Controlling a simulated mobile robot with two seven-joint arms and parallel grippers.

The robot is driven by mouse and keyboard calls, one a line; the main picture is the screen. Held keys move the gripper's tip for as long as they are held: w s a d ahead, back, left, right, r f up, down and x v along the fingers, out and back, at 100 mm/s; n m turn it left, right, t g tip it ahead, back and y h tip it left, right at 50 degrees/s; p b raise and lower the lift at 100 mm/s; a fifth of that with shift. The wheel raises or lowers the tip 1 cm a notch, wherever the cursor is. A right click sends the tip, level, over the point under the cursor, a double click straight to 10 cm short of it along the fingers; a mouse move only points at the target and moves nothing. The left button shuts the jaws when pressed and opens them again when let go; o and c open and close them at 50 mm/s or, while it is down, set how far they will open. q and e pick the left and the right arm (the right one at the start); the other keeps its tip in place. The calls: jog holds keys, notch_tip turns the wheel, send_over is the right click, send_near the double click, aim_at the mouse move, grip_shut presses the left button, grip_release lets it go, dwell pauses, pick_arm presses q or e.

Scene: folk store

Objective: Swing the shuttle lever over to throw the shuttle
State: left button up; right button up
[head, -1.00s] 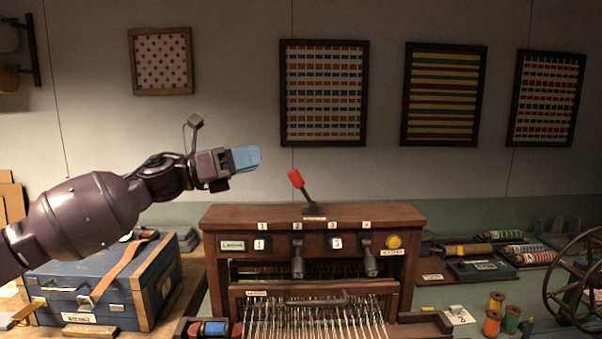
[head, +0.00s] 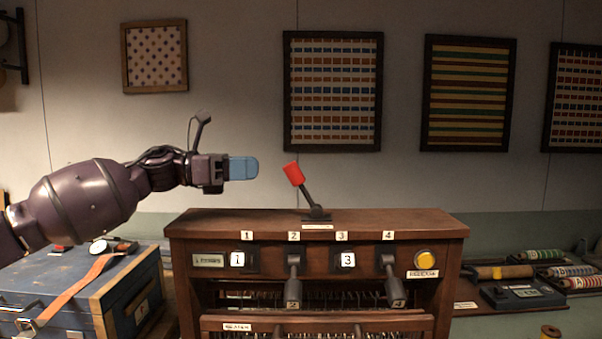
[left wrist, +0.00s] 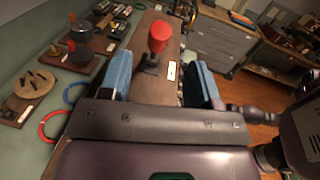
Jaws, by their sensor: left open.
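The shuttle lever has a red grip (head: 293,174) on a dark stem. It stands on top of the brown wooden loom (head: 400,221) and leans to the left in the head view. My left gripper (head: 243,168) is level with the red grip, to its left and apart from it. In the left wrist view the two blue fingers (left wrist: 160,85) are spread wide and empty, with the red grip (left wrist: 159,32) ahead between their directions. My right gripper is in neither view.
The loom front has numbered levers (head: 293,279) and a yellow button (head: 425,259). A blue case (head: 70,285) stands at the left, below my left arm. Spools and a dark device (head: 523,294) lie at the right.

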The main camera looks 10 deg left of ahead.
aim_at(304, 189)
pick_arm(q)
jog(key=p+x, duration=0.1)
jog(key=x, duration=0.9)
jog(key=shift+c, duration=0.2)
grip_shut()
